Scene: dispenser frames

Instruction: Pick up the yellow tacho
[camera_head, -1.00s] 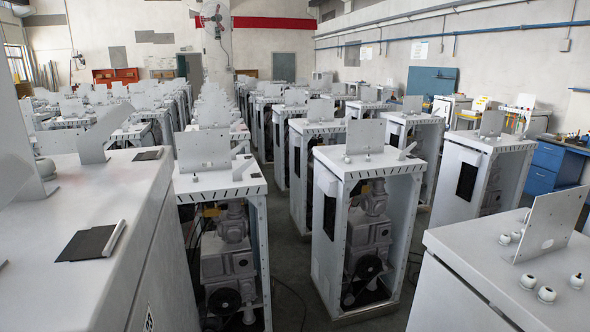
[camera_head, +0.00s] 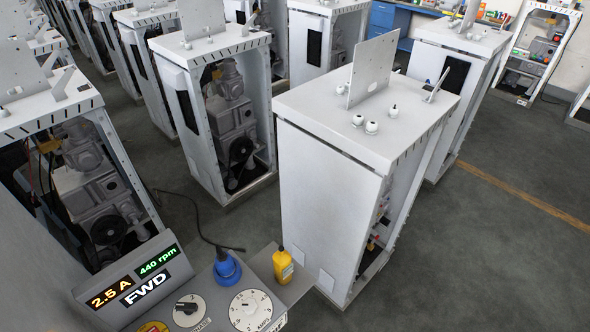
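The yellow tacho (camera_head: 283,266) is a small yellow bottle-shaped device with a pale label. It stands upright at the bottom centre of the head view, on a grey ledge (camera_head: 297,288) beside a control panel. Neither of my grippers is in view, so their distance from the tacho does not show.
The control panel (camera_head: 150,275) has lit readouts and dials. A blue plug (camera_head: 227,268) with a black cable stands left of the tacho. A white dispenser frame (camera_head: 330,195) rises close behind and right of it. Grey floor (camera_head: 490,240) is open at the right.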

